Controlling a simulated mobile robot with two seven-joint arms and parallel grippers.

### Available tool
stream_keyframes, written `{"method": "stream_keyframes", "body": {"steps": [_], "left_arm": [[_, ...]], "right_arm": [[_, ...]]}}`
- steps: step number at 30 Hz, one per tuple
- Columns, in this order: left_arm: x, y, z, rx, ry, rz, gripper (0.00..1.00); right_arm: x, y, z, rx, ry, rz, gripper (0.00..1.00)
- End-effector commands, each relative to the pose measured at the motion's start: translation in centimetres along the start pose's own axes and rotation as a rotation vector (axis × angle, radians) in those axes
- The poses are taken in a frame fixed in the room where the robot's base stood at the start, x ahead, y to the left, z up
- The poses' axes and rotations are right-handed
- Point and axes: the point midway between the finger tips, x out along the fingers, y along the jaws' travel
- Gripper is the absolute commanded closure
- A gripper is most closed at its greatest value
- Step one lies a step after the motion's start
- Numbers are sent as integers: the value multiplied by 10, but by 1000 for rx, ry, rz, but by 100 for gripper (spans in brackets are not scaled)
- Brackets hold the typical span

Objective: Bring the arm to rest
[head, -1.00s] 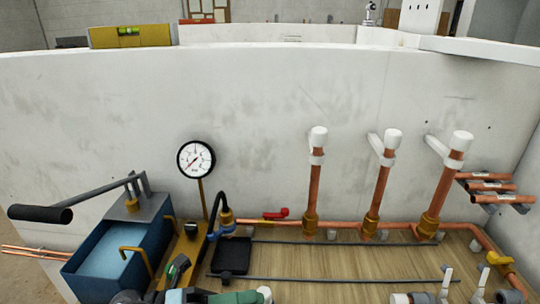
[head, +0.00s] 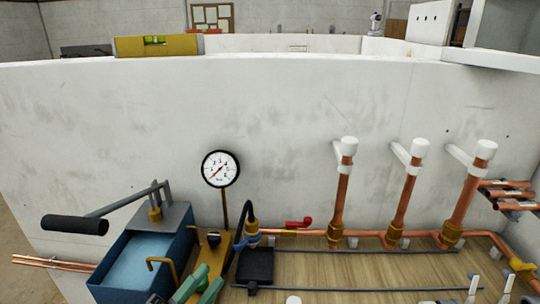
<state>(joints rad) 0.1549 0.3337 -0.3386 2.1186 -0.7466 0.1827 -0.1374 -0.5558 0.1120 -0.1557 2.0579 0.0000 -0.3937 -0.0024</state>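My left gripper (head: 207,277) shows at the bottom edge, left of centre. Its two green fingers stand apart with a gap between them and nothing visible in the gap. It is over the front of the brown gauge stand, right of the blue pump tank (head: 140,262). The rest of the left arm is below the picture. My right gripper is not in view.
A pressure gauge (head: 221,169) stands behind the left gripper, with a black hose (head: 249,216) beside it. The pump's lever (head: 75,225) sticks out left. Capped copper risers (head: 342,190) stand along the white wall (head: 130,120). A red-handled valve (head: 299,223) lies on the pipe.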

Motion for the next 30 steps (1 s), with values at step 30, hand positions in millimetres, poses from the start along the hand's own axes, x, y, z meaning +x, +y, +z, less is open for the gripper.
{"method": "stream_keyframes", "body": {"steps": [30], "left_arm": [[-356,145,-6,-1002,-1753,599,70]], "right_arm": [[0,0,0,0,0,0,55]]}}
